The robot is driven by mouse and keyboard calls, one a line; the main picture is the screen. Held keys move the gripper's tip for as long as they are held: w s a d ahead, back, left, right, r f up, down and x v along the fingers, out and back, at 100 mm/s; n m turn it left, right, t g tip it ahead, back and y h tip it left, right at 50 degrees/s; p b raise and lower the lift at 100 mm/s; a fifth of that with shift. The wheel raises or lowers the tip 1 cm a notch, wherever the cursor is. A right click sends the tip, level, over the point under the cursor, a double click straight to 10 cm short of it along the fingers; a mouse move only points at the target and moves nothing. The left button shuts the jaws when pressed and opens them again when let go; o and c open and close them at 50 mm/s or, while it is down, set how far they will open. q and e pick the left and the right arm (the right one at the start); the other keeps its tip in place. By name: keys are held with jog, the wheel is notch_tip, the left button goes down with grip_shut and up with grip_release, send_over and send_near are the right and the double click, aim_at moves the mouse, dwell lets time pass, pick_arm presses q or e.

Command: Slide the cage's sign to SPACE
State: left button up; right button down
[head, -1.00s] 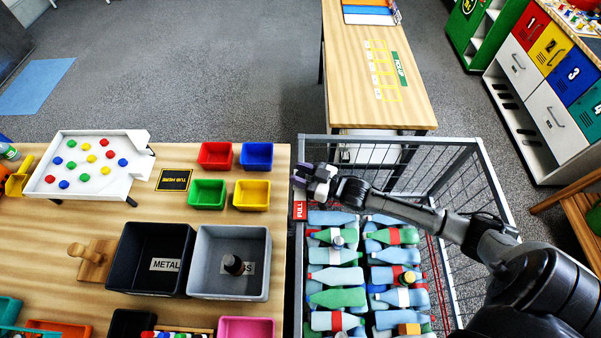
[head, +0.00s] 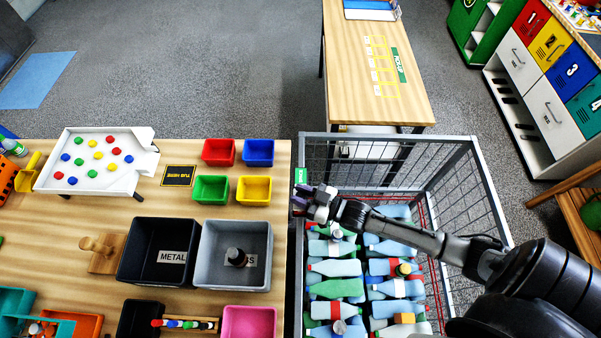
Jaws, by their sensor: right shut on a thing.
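The wire cage (head: 476,185) stands right of the wooden table and holds many bottles. Its sign is on the cage's left edge near the far corner, where a green panel (head: 300,175) shows; its lettering is too small to read. No red FULL panel is visible now. My right gripper (head: 303,201) is at this edge, just on the near side of the green panel. It is shut on the sign's sliding part, which its fingers mostly hide. My left gripper is not in view.
The wooden table (head: 60,225) on the left bears a white tray (head: 80,187) of coloured pieces, small coloured bins and a grey bin (head: 207,280). Bottles (head: 335,268) fill the cage below my right arm. A pick-up table (head: 350,100) stands behind the cage.

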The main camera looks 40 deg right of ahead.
jog(key=shift+s+a, duration=0.35)
jog(key=shift+s, duration=0.1)
jog(key=c, duration=0.9)
grip_release()
